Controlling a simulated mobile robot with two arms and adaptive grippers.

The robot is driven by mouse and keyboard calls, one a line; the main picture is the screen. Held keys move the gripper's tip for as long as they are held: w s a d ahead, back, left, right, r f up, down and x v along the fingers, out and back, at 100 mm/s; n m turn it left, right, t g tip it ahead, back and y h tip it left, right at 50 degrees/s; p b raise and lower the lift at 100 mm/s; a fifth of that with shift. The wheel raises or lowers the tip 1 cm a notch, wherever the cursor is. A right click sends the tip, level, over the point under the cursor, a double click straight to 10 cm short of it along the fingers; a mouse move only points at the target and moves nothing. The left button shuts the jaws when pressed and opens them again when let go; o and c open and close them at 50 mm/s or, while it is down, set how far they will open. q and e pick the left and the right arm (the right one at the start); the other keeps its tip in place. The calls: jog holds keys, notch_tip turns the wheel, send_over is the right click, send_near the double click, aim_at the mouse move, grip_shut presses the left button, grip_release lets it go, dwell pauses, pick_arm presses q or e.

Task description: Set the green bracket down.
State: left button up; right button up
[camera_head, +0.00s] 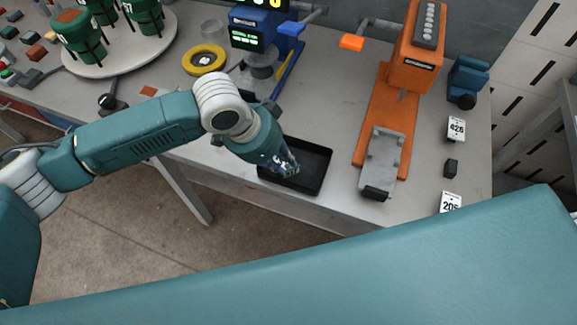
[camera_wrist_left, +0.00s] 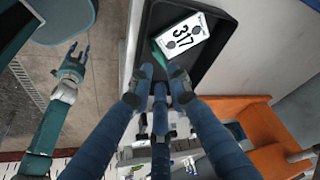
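My left gripper (camera_head: 285,162) is low over the black tray (camera_head: 313,178), near the tray's left part. In the left wrist view its dark blue fingers (camera_wrist_left: 162,76) come close together at a small green piece, the green bracket (camera_wrist_left: 160,52). The fingers appear shut on it, though they hide much of it. Whether the bracket touches the tray floor cannot be told. In the head view the hand hides the bracket. My right gripper is not clearly seen in the head view.
An orange machine (camera_head: 385,115) with a grey plate (camera_head: 382,160) stands right of the tray. A blue device with a green display (camera_head: 250,38) and a yellow ring (camera_head: 204,60) are behind. Number cards (camera_head: 456,129) stand at the right. The tray's right part is clear.

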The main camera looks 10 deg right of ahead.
pick_arm(q)
jog(key=b+v, duration=0.1)
jog(key=v, duration=0.6)
dwell(0.3)
